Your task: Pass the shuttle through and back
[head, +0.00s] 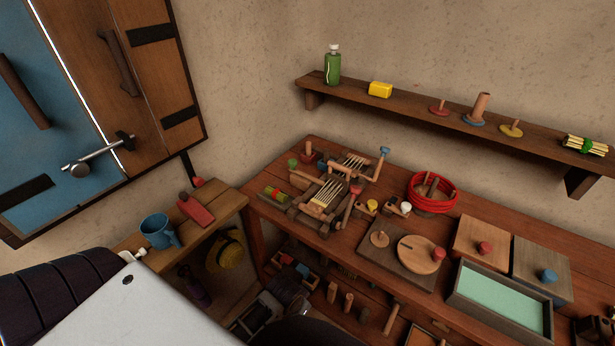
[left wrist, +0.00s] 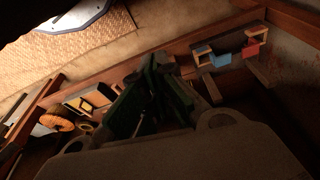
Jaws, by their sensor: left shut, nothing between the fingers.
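A small wooden loom (head: 322,198) with pale warp threads stands at the left end of the workbench in the head view. A red, yellow and green rolled piece (head: 276,195) lies by its left side. I cannot pick out the shuttle for certain among the small parts there. My left gripper (left wrist: 150,98) shows in the left wrist view, its dark fingers shut and empty. It is not clearly seen in the head view. My right gripper is in neither view.
The workbench (head: 350,242) also carries a red-rimmed round basket (head: 433,193), a board with a round disc (head: 420,254) and a green-lined tray (head: 502,300). A lower side table holds a blue mug (head: 158,231). A wall shelf (head: 410,105) hangs above. Shelving below is crowded.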

